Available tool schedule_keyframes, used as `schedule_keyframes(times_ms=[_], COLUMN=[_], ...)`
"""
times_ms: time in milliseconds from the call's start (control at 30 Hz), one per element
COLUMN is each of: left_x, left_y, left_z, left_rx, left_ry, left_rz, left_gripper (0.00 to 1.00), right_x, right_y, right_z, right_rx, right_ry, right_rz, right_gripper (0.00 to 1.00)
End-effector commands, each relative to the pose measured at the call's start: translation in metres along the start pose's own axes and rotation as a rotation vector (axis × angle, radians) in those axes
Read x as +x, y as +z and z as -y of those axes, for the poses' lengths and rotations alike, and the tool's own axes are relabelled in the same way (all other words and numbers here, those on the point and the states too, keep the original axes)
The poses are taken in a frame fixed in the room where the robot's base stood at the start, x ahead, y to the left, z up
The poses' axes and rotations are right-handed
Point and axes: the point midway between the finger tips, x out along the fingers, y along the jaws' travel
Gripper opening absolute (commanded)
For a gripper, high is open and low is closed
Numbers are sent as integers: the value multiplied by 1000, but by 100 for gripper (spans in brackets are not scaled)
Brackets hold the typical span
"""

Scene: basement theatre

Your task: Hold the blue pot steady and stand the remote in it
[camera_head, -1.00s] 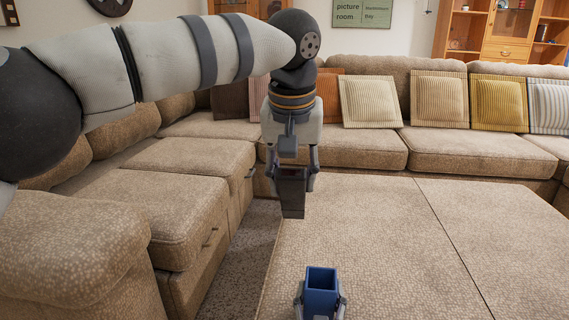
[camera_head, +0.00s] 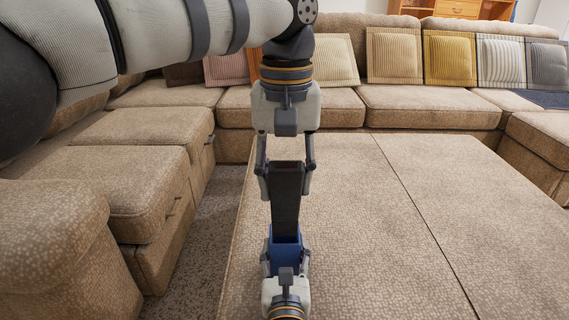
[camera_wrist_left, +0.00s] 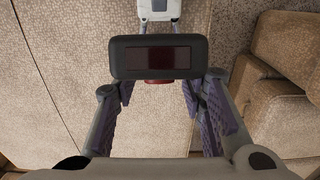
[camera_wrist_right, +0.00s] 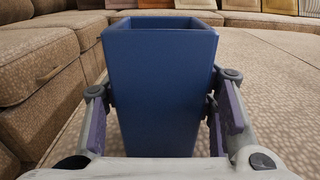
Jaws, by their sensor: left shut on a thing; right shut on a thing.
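The dark remote (camera_head: 286,205) hangs upright in my left gripper (camera_head: 285,178), which is shut on it near its upper end. Its end face shows between the fingers in the left wrist view (camera_wrist_left: 157,56). The blue pot (camera_head: 286,258) is upright and gripped from both sides by my right gripper (camera_head: 286,264). In the head view the remote's lower end overlaps the pot's opening. In the right wrist view the pot (camera_wrist_right: 160,85) fills the middle, and no remote shows at its rim, so the remote appears to be above the pot.
A wide beige patterned ottoman surface (camera_head: 370,230) lies under and to the right of the grippers, mostly clear. A sectional sofa (camera_head: 420,105) with several cushions runs along the back, and sofa seats (camera_head: 110,185) stand at the left. A strip of carpet (camera_head: 205,240) lies between.

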Motion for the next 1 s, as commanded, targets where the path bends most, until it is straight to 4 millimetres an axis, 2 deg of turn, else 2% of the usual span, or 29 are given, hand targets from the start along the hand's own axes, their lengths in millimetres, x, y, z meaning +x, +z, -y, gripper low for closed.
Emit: schedule_keyframes(times_ms=[600,1000], left_x=[56,62], left_y=[-23,-27], left_z=[0,1], left_rx=[0,-1], left_ry=[0,-1], left_rz=[-1,-5], left_gripper=[8,8], right_x=[0,0], right_y=[0,0], right_z=[0,0], right_rx=[0,0], right_ry=[0,0], right_rz=[0,0], right_gripper=[17,17])
